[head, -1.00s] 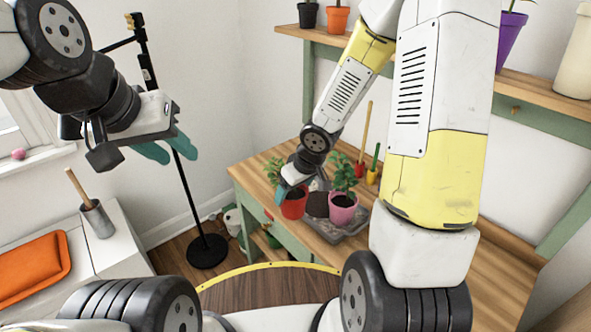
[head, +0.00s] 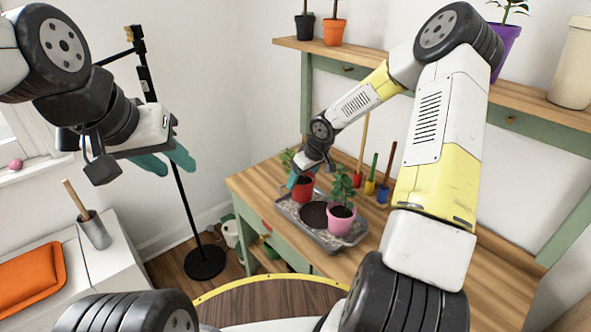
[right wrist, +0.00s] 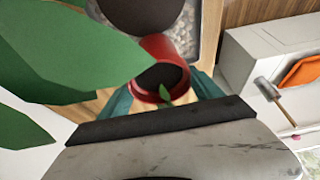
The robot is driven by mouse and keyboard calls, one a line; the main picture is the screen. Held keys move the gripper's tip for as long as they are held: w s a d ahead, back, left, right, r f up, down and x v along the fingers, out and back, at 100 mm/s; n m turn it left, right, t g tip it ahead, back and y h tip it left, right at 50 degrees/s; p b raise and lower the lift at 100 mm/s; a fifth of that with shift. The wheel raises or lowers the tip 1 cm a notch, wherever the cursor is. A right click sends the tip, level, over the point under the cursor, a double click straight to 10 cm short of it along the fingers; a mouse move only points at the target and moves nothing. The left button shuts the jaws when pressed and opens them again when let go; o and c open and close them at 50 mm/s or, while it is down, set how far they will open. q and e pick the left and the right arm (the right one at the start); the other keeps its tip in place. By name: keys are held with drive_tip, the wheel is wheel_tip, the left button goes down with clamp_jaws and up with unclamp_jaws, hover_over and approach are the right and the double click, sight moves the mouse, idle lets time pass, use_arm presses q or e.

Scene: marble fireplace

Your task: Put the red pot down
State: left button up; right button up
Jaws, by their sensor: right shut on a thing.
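The red pot (head: 302,189), with a green plant, is at the back left corner of the grey tray (head: 358,233) on the wooden bench. My right gripper (head: 292,181) is shut on it. In the right wrist view the red pot (right wrist: 152,47) sits between the teal fingers, its dark soil showing and large leaves partly covering the view. I cannot tell whether its base touches anything. My left gripper (head: 172,163) is open and empty, in the air at the left, far from the pot.
A pink pot (head: 340,226) with a plant stands on the tray beside a dark round pot (head: 314,214). Small tools stand in blue (head: 382,194) and yellow (head: 369,187) holders behind. The right part of the bench (head: 488,270) is clear.

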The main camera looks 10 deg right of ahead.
drive_tip(key=shift+f, duration=0.8)
drive_tip(key=shift+f, duration=0.15)
drive_tip(key=o, duration=2.1)
